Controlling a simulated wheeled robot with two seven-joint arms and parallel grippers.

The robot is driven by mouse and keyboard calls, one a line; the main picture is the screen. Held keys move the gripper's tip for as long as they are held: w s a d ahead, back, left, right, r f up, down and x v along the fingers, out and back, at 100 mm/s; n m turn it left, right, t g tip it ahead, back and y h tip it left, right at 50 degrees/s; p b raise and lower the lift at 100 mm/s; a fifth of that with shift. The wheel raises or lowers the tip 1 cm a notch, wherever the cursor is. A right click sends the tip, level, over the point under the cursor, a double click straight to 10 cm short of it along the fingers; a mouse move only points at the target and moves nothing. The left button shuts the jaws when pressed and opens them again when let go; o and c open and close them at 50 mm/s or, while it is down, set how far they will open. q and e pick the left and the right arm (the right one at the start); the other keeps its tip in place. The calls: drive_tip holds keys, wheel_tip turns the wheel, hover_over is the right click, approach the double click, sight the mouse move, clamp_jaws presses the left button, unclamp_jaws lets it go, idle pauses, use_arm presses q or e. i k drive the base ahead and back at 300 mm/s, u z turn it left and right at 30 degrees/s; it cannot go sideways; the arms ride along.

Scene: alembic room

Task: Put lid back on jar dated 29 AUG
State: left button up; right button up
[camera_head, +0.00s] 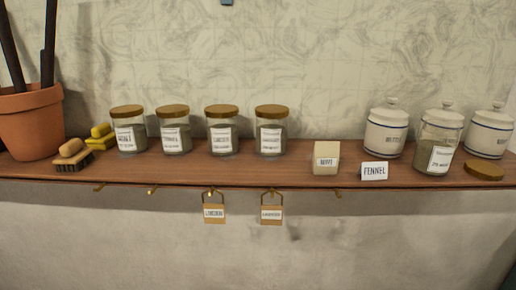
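A glass jar (434,156) with a white label and greyish contents stands upright at the right of the shelf. No wooden lid is on it; a pale knobbed shape shows at its top, and I cannot tell whether that belongs to a canister behind. A round wooden lid (485,172) lies flat on the shelf just right of this jar. Four similar jars, such as the leftmost (129,137) and the rightmost (270,137), wear wooden lids at left and centre. The dates on the labels are too small to read surely. Neither gripper is in view.
A FENNEL card (374,171) and a pale labelled block (326,158) stand left of the open jar. White canisters (386,137) (489,137) stand behind. A terracotta pot (31,127), brush (73,157) and yellow blocks (101,137) are left. Tags (214,213) (271,213) hang below the shelf (240,173).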

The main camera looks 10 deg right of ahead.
sight(438, 141)
drive_tip(key=z, duration=1.5)
